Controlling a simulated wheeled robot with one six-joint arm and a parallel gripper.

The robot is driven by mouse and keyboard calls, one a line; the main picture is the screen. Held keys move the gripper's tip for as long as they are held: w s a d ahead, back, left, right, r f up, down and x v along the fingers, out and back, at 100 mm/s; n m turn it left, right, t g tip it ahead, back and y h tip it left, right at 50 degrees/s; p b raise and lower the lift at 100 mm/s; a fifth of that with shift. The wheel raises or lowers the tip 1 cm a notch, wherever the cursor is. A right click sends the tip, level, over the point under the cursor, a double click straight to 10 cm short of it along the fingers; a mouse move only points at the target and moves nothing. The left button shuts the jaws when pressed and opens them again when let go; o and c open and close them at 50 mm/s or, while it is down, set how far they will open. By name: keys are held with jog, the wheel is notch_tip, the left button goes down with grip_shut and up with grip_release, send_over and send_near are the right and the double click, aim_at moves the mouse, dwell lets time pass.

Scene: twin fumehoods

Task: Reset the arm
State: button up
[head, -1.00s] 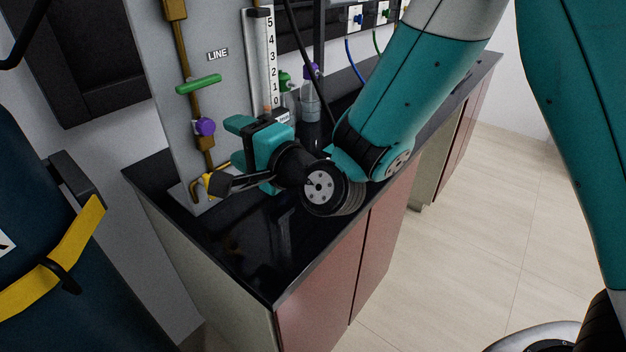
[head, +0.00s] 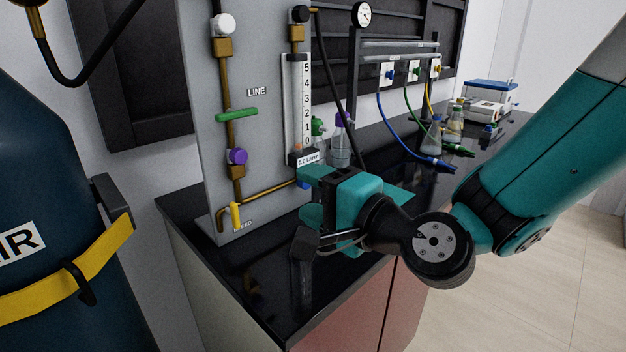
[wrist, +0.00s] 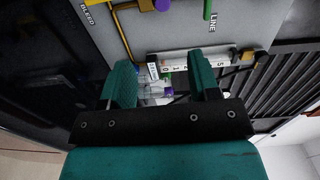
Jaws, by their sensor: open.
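My gripper (head: 312,196) is teal with a black wrist and hangs over the front left part of the black bench top, in front of the grey valve panel (head: 269,140). In the wrist view its two teal fingers (wrist: 163,88) stand apart with nothing between them. Beyond the gap show a small white label and some clear bottles. The fingers look apart from the panel, though the exact gap cannot be told. The panel carries a green LINE handle (head: 237,115), a purple knob (head: 237,156), a yellow BLEED handle (head: 235,216) and a flow tube (head: 296,105).
A dark gas cylinder (head: 50,200) with a yellow strap stands at the left. Bottles (head: 341,145) stand behind the gripper. Flasks (head: 453,125), hoses and a white-blue device (head: 488,100) are further along the bench. The floor (head: 540,290) at the right is clear.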

jog(key=s+d+n+g+h+p, duration=0.1)
jog(key=s+d+n+g+h, duration=0.3)
jog(key=s+d+n+g, duration=0.2)
jog(key=s+d+n+g+h+p, duration=0.2)
jog(key=s+d+n+g+h, duration=0.2)
jog(key=s, duration=0.8)
jog(key=d+n+g, duration=0.2)
jog(key=d+n, duration=0.2)
jog(key=n, duration=0.1)
jog(key=shift+s+d+r+n+g+p, duration=0.15)
jog(key=shift+s+d+n+g+p, duration=0.15)
jog(key=shift+s+n, duration=0.1)
jog(key=shift+a, duration=0.1)
dwell(0.9)
